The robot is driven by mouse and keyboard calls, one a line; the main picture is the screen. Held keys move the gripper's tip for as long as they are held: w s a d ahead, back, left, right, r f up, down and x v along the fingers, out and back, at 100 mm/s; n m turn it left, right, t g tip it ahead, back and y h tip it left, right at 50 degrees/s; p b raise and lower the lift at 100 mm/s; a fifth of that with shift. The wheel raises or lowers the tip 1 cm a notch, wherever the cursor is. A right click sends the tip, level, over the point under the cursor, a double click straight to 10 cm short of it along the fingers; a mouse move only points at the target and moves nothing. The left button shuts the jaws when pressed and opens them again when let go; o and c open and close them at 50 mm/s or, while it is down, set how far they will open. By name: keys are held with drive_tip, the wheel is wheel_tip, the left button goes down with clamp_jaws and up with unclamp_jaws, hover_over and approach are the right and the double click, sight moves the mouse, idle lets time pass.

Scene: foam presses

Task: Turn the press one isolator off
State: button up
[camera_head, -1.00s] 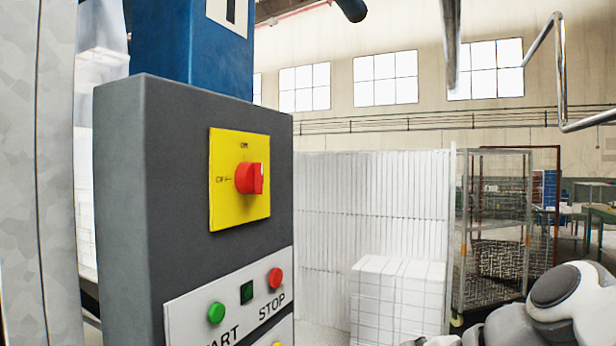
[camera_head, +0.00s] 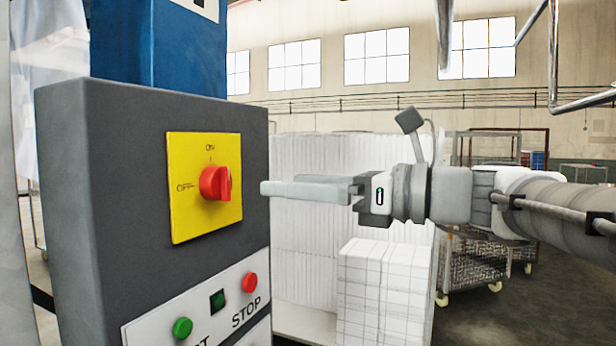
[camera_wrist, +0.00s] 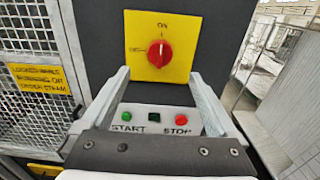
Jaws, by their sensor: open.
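The isolator is a red rotary knob (camera_head: 215,183) on a yellow plate (camera_head: 190,222) marked ON at the top and OFF at the left. It is on a dark grey control box (camera_head: 110,180). In the wrist view the knob (camera_wrist: 159,54) stands roughly upright, its pale mark towards ON.
Below the plate are a green START button (camera_wrist: 127,116) and a red STOP button (camera_wrist: 181,120). A mesh guard (camera_wrist: 30,30) with a yellow sign (camera_wrist: 40,79) is left of the box. White stacked blocks (camera_head: 385,295) stand behind my arm.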

sight(229, 181)
drive_tip(key=p+x, duration=0.1)
drive_tip(key=x, duration=1)
drive_tip(key=shift+w+a, duration=0.1)
drive_tip(key=c, duration=1.4)
drive_tip(key=shift+o, duration=0.2)
